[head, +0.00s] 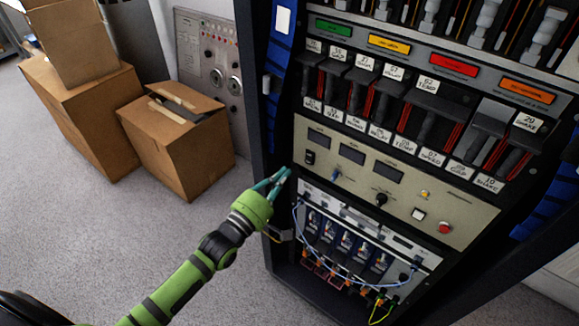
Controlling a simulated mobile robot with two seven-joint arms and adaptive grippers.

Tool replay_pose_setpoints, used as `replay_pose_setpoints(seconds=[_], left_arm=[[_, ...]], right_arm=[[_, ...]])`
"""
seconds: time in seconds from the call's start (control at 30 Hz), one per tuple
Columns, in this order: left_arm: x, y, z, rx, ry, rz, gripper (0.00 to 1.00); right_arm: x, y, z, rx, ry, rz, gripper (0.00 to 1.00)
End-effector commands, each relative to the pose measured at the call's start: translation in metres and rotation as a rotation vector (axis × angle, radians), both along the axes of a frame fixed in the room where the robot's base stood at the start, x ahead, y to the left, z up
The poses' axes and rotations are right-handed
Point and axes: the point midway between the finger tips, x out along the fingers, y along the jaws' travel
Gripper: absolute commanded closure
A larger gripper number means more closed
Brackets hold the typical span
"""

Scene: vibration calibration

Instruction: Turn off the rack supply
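The rack supply is probably the beige panel (350,180) in the black rack, with three dark displays (351,152). A black rocker switch (310,157) sits at its left end; its position is too small to tell. The panel also has a blue knob (336,174), a black knob (381,199), a small amber lamp (425,194), a white square button (418,214) and a red round button (445,228). My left gripper (287,172) is just left of and below the switch, apparently not touching it. Its teal fingers converge at the tips, with nothing visible between them. My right gripper is out of view.
Labelled slots (370,95) fill the rack above the panel. A module with blue cables (345,240) lies below it. Cardboard boxes (185,150) and a grey wall panel (212,65) stand at the left. Grey carpet (90,230) is clear around my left arm.

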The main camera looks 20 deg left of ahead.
Motion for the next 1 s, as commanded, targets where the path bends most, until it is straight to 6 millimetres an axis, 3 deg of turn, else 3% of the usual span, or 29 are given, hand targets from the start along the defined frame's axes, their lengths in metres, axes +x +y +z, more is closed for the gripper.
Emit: replay_pose_setpoints(seconds=[0.13,0.33,0.47,1.0], left_arm=[[-0.030,0.011,0.002,0.000,0.001,-0.001,1.00],[-0.053,0.019,0.006,0.000,-0.001,0.000,1.00],[-0.058,0.021,0.008,0.000,-0.002,0.000,1.00],[-0.059,0.022,0.008,0.000,-0.002,0.000,1.00]], right_arm=[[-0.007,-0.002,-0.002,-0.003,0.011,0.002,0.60],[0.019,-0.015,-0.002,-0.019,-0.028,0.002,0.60],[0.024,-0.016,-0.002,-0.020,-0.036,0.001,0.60],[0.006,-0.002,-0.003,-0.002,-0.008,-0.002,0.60]])
